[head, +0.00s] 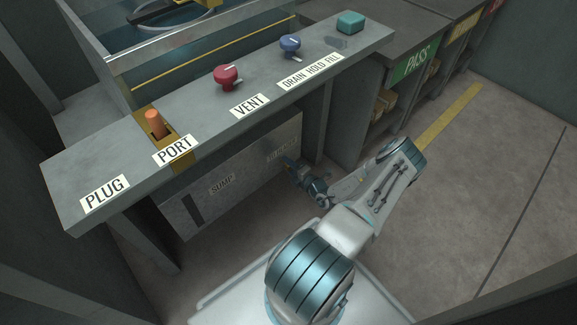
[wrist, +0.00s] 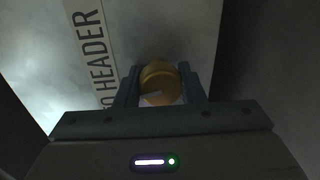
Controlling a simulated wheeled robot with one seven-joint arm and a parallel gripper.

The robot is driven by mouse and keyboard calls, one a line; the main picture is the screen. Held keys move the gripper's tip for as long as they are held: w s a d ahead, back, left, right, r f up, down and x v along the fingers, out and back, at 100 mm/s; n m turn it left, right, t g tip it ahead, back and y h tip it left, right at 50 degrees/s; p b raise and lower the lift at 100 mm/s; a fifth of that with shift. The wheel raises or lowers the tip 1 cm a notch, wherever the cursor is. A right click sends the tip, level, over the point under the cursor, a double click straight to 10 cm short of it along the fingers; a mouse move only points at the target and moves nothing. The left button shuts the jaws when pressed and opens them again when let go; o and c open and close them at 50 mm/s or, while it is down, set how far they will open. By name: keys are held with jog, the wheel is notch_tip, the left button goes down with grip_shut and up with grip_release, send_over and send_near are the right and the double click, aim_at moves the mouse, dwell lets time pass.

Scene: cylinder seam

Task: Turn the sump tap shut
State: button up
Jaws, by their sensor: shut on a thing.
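The sump box (head: 240,203) is a grey panel below the shelf, with a SUMP label (head: 222,184) at its middle and a second label near its right end. My gripper (head: 292,164) is at the right end of this panel. In the wrist view, my gripper (wrist: 159,70) is shut on a round brass-coloured tap knob (wrist: 160,85), with one finger on each side. A pale mark shows on the knob's near face. A label (wrist: 93,50) reading "O HEADER", its start cut off, lies just left of the knob. In the head view my gripper hides the knob.
Above, the shelf (head: 205,120) overhangs the panel. It carries an orange plug (head: 155,123), a red knob (head: 227,76), a blue knob (head: 290,45) and a teal block (head: 350,22). Bins under the PASS sign (head: 417,62) stand to the right. The floor (head: 470,180) at right is clear.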

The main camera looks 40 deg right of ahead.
jog(key=shift+s+d+f+m, duration=0.1)
jog(key=shift+m, duration=0.9)
jog(key=o, duration=1)
jog(key=shift+c, duration=0.2)
jog(key=s+r+p, duration=0.1)
jog(key=s+p, duration=0.3)
jog(key=s, duration=0.9)
jog(key=shift+s+d+r, duration=0.2)
jog(key=shift+s+d, duration=0.15)
jog(key=shift+d, duration=0.1)
jog(key=shift+y, duration=0.3)
